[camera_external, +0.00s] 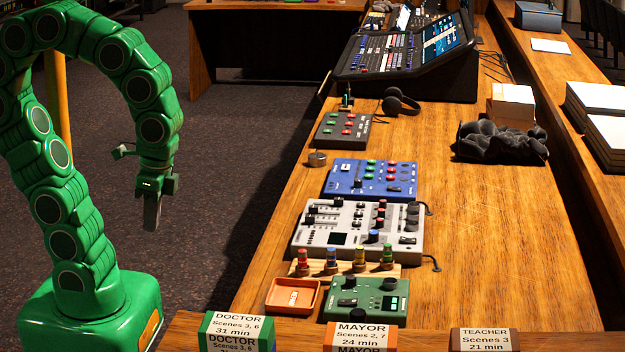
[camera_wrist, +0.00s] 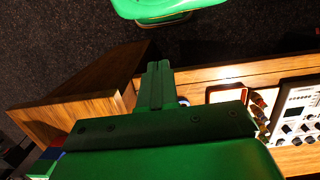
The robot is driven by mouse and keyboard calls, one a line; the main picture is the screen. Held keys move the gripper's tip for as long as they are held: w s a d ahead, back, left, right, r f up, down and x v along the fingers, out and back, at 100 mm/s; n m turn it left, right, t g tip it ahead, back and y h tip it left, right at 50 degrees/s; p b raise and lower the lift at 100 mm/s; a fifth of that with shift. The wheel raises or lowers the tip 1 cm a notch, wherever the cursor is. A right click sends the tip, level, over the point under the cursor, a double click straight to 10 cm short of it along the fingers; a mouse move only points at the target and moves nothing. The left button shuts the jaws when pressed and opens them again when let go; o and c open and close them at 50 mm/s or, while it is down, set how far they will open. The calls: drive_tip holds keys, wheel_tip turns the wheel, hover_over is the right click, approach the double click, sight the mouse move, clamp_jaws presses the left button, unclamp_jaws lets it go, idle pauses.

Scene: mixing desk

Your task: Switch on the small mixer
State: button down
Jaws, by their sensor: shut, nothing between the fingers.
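My gripper (camera_external: 151,226) hangs shut and empty, pointing down over the floor to the left of the desk, apart from every device. In the wrist view its closed fingers (camera_wrist: 159,70) show in the middle. A grey mixer (camera_external: 342,214) with black sliders, knobs and a dark screen lies on the desk to its right; part of it shows at the right edge of the wrist view (camera_wrist: 298,100). Which device is the small mixer is not marked; a blue box (camera_external: 345,187) and a green box (camera_external: 392,291) with knobs lie behind and in front of it. Switch positions are too small to tell.
An orange tray (camera_external: 293,294) and several coloured pegs on a wooden strip (camera_external: 322,270) stand in front of the grey mixer. Label cards (camera_external: 362,335) line the front ledge.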

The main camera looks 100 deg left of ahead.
drive_tip(key=w+a+r+t+h, duration=0.1)
drive_tip(key=w+a, duration=0.3)
drive_tip(key=w, duration=0.6)
drive_tip(key=w+a+r, duration=0.1)
drive_tip(key=w+a, duration=0.2)
drive_tip(key=w, duration=0.8)
drive_tip(key=w+a+r+t+h, duration=0.1)
drive_tip(key=w+a, duration=0.3)
drive_tip(key=w, duration=0.6)
drive_tip(key=w+a+f+t, duration=0.2)
drive_tip(key=w+a+f, duration=0.1)
drive_tip(key=w+a, duration=1)
drive_tip(key=a+f+y, duration=0.1)
drive_tip(key=a+f, duration=0.2)
drive_tip(key=a, duration=0.7)
drive_tip(key=w+a+f+y, duration=0.1)
drive_tip(key=a+f, duration=0.1)
drive_tip(key=a, duration=0.8)
drive_tip(key=shift+w+a+f+t, duration=0.25)
drive_tip(key=shift+w+f+t, duration=0.05)
drive_tip(key=shift+f, duration=0.1)
